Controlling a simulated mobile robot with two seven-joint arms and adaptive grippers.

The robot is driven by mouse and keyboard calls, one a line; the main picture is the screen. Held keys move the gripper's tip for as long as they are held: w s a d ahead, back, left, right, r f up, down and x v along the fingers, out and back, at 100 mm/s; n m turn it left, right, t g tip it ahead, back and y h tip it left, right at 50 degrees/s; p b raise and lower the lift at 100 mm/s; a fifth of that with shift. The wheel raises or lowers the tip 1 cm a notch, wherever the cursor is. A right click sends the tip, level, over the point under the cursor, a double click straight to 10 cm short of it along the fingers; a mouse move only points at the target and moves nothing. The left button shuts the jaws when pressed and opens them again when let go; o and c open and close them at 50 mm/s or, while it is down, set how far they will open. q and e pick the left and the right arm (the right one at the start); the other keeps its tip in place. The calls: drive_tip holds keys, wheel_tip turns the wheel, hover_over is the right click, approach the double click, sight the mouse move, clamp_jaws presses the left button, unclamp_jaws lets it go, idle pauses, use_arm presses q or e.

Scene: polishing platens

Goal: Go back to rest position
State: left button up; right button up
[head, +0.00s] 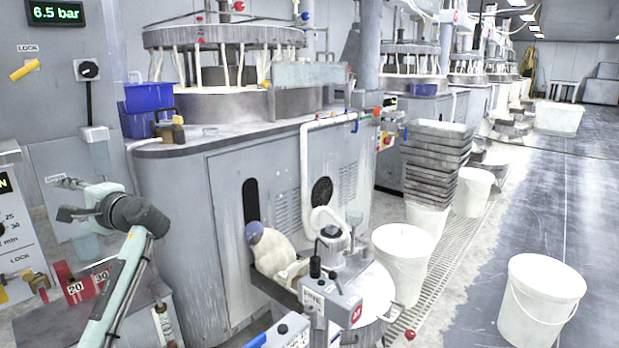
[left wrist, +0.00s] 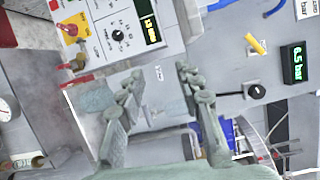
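My left arm comes in from the lower left in the head view. My left gripper (head: 66,199) is in front of the grey wall panel at the left, pointing left. In the left wrist view my left gripper (left wrist: 159,78) shows two green-grey fingers spread apart with nothing between them. Behind the gap is the bare grey panel with a small label. My right gripper is in neither view.
A polishing machine (head: 240,180) stands right of my left arm. A yellow lock handle (head: 24,69), a black knob (head: 89,70) and a pressure display (head: 55,13) are on the panel. White buckets (head: 540,300) stand on the floor; the right aisle is mostly clear.

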use_arm(q)
drive_tip(key=s+a+f+m+g, duration=0.1)
drive_tip(key=s+a+f+g, duration=0.1)
drive_tip(key=a+f, duration=0.65)
drive_tip(key=w+d+f+n+t+h, duration=0.3)
drive_tip(key=w+d+f+h, duration=0.35)
drive_tip(key=d, duration=0.25)
drive_tip(key=w+d+f+n+t+h, duration=0.2)
drive_tip(key=w+d+f+t+h, duration=0.2)
drive_tip(key=w+d+f+h, duration=0.35)
drive_tip(key=s+d+f+g, duration=0.2)
drive_tip(key=s+d+f, duration=0.2)
drive_tip(key=s+f, duration=0.9)
drive_tip(key=s+d+f+g, duration=0.3)
drive_tip(key=s+d+f, duration=0.1)
drive_tip(key=s+f, duration=0.85)
drive_tip(key=s+d+f+g, duration=0.1)
drive_tip(key=s+f, duration=0.4)
drive_tip(key=s, duration=0.3)
drive_tip(key=s+d+f+g+h, duration=0.1)
drive_tip(key=s+d+f, duration=0.1)
drive_tip(key=s+f, duration=0.3)
drive_tip(key=s+d+f+g, duration=0.2)
drive_tip(key=s+f, duration=0.3)
drive_tip(key=s, duration=0.7)
drive_tip(key=shift+s+m, duration=0.3)
